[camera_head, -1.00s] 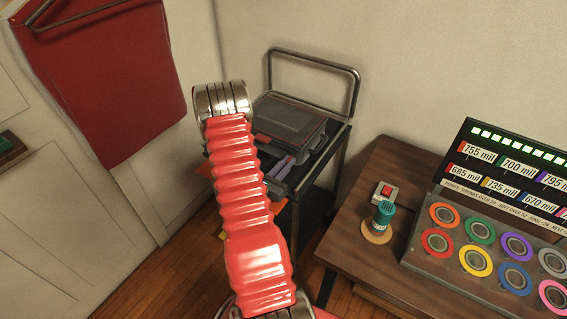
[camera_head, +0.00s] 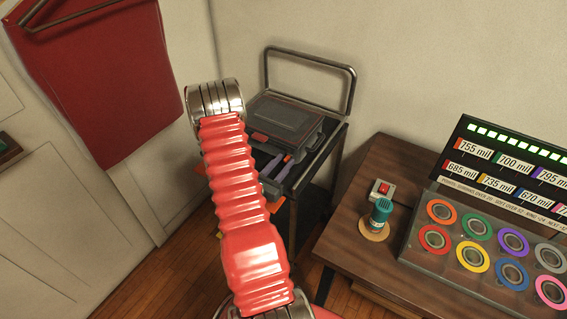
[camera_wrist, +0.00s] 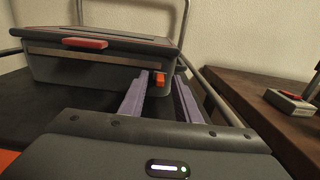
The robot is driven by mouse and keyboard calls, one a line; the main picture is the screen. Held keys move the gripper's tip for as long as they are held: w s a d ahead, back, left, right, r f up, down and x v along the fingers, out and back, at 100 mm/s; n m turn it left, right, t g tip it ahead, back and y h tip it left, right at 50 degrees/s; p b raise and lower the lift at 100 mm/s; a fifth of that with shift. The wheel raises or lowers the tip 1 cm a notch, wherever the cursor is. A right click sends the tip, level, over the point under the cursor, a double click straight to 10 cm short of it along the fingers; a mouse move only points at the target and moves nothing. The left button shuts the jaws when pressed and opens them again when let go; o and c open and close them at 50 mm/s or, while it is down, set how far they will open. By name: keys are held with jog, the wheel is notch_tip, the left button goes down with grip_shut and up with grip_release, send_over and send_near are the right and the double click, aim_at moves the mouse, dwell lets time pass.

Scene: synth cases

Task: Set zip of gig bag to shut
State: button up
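The gig bag (camera_head: 290,113) is a grey, box-shaped case on the dark cart, and it fills the upper left of the wrist view (camera_wrist: 90,74). A red handle (camera_wrist: 85,43) sticks out from its front. A light brown strip runs along the front below the lid. A small orange zip pull (camera_wrist: 158,79) shows near the right end of the front. My gripper (camera_wrist: 160,82) has its two purple fingers apart, with the pull showing between them near their tips. No contact with the pull is visible. In the head view my gripper (camera_head: 282,160) is low at the bag's front.
The cart's metal rail (camera_head: 310,66) rises behind the bag. A brown table (camera_head: 345,235) stands close on the right. It carries a red-button box (camera_head: 381,190), a teal object (camera_head: 381,212) and a panel with coloured rings (camera_head: 437,268). A red cloth (camera_head: 90,75) hangs at left.

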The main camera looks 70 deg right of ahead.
jog(key=a, duration=0.4)
jog(key=w+a, duration=0.1)
jog(key=a, duration=0.3)
jog(key=w+a, duration=0.1)
jog(key=a, duration=0.3)
jog(key=shift+w+a, duration=0.1)
jog(key=shift+a, duration=0.3)
